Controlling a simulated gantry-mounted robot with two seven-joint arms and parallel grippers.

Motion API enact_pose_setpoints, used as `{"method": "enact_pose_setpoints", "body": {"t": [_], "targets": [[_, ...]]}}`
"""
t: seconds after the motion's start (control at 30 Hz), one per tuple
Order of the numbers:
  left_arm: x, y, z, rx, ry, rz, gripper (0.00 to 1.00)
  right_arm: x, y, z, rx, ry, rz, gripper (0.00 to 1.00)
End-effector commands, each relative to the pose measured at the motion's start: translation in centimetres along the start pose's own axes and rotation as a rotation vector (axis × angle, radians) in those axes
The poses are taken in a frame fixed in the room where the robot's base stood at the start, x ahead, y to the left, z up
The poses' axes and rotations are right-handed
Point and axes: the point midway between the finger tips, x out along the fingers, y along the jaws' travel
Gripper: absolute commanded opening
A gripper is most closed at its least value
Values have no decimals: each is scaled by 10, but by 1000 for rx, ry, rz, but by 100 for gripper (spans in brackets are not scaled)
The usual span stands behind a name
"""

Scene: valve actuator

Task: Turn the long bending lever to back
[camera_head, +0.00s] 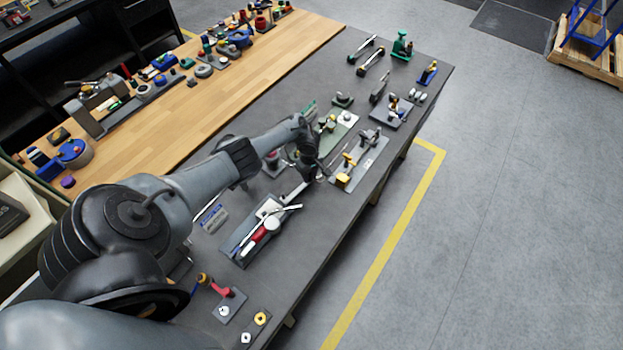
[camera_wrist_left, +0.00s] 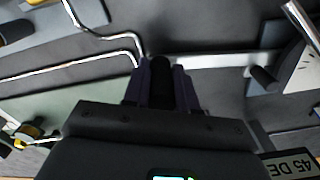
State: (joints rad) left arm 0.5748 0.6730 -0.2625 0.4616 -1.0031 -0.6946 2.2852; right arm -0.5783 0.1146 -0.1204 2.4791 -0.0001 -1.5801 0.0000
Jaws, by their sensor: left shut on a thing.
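The long bending lever (camera_head: 294,193) is a flat light-grey bar on a bench-mounted bending tool. In the head view it runs from the tool up and right to my left gripper (camera_head: 310,172). In the left wrist view the lever (camera_wrist_left: 215,61) extends from the pivot side at the right to my left gripper (camera_wrist_left: 160,82). That gripper's dark fingers are shut around the lever's black end grip, which they partly hide. The tool's base plate (camera_head: 243,248) carries a round light disc and a red handle (camera_head: 259,235). My right gripper is not in view.
A yellow-handled fixture (camera_head: 345,180) on a grey plate stands just right of my left gripper. A green plate (camera_head: 332,135) with fittings lies beyond it. A bent metal rod (camera_wrist_left: 100,35) passes close to the fingers in the wrist view. A red-lever valve (camera_head: 227,293) sits nearer the front.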

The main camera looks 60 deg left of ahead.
Motion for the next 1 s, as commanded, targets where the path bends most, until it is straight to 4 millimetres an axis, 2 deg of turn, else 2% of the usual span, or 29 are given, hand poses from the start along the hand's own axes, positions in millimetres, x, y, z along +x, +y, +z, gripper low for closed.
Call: {"method": "enact_pose_setpoints", "body": {"t": [0.2, 0.6, 0.63, 0.77, 0.8, 1.0], "targets": [[0, -4, -10, -48, 3, -4, 0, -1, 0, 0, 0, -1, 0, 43], [0, -4, -11, -53, 4, -4, 0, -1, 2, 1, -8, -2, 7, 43], [0, -4, -11, -53, 4, -4, 30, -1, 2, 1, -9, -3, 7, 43], [0, -4, -11, -53, 3, -3, 50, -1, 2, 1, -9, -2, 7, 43], [0, -4, -11, -52, 3, -3, 52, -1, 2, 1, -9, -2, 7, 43], [0, -4, -11, -52, 2, -1, 52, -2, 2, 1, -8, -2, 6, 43]]}}
